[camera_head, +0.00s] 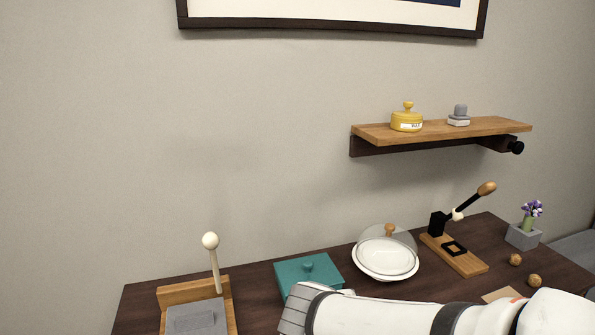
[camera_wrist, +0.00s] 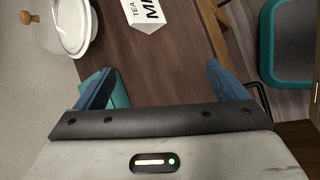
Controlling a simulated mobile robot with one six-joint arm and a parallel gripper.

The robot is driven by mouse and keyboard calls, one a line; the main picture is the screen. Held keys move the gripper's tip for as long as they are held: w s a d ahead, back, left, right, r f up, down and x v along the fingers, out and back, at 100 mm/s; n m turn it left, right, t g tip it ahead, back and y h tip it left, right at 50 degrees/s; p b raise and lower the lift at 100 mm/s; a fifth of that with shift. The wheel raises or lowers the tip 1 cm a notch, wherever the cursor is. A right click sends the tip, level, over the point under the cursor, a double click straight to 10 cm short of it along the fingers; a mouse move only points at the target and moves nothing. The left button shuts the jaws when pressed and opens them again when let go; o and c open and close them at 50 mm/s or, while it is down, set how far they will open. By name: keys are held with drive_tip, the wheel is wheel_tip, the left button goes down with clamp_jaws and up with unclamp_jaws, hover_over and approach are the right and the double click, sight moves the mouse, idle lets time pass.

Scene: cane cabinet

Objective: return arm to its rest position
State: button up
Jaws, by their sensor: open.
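My arm (camera_head: 385,317) is white and stretches across the bottom of the head view, from the right edge toward the teal lidded box (camera_head: 310,275). Its end lies in front of that box's lower part; the fingertips cannot be made out there. In the wrist view my gripper (camera_wrist: 158,80) has its two blue fingers wide apart. Only dark wooden tabletop shows between them, and nothing is held. A teal surface (camera_wrist: 120,97) shows behind the left finger.
A domed white dish (camera_head: 385,258) stands behind my arm, with a lever press (camera_head: 455,253) and grey flower pot (camera_head: 523,236) to its right. A wooden stand (camera_head: 194,290) is at left. A shelf (camera_head: 460,129) hangs above. The wrist view shows a tea box (camera_wrist: 150,12) and teal seat (camera_wrist: 290,40).

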drive_tip(key=s+d+r+m+g+y+p, duration=0.3)
drive_tip(key=s+d+r+m+y+p, duration=0.1)
drive_tip(key=m, duration=1.2)
drive_tip(key=shift+s+d+r+y, duration=0.5)
drive_tip(key=shift+s, duration=0.45)
drive_tip(key=shift+c, duration=0.4)
